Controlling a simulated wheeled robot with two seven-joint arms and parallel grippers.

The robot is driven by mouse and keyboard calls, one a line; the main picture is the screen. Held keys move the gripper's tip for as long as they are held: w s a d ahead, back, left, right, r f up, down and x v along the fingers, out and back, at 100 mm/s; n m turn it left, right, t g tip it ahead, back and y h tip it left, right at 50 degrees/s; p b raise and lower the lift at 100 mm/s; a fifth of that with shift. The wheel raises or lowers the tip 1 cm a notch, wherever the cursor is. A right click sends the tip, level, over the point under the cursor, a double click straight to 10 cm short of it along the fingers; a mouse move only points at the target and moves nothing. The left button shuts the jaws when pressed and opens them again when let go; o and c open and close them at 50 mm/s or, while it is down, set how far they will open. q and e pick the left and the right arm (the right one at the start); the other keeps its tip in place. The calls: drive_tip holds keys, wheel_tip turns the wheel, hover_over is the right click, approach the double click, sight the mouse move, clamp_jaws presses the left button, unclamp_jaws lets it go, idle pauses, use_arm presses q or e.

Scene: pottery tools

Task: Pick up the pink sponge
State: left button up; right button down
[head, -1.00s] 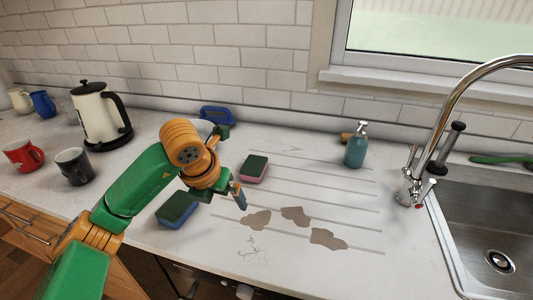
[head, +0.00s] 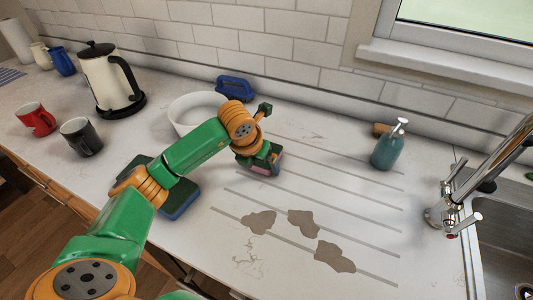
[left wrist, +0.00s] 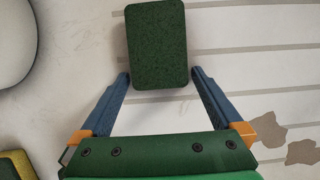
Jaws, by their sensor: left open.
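The pink sponge, with a dark green top, lies on the counter and is mostly hidden by my left gripper in the head view; a bit of its pink side (head: 264,170) shows. In the left wrist view its green top (left wrist: 158,45) fills the upper middle. My left gripper (left wrist: 160,78) is open, with one blue fingertip on each side of the sponge's near end. A gap shows between the right fingertip and the sponge; the left tip is very close to it. My right gripper is not in view.
A blue sponge with a green top (head: 182,205) lies under my left forearm. A white bowl (head: 184,118) and a blue item (head: 235,88) stand behind the gripper. A soap bottle (head: 387,148) stands right. Brown stains (head: 303,223) mark the grooved counter.

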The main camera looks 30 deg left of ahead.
use_arm(q)
drive_tip(key=shift+w+f, duration=0.1)
drive_tip(key=shift+s, duration=0.2)
drive_tip(key=c, duration=0.6)
drive_tip(key=shift+c, duration=0.2)
drive_tip(key=shift+w, duration=0.1)
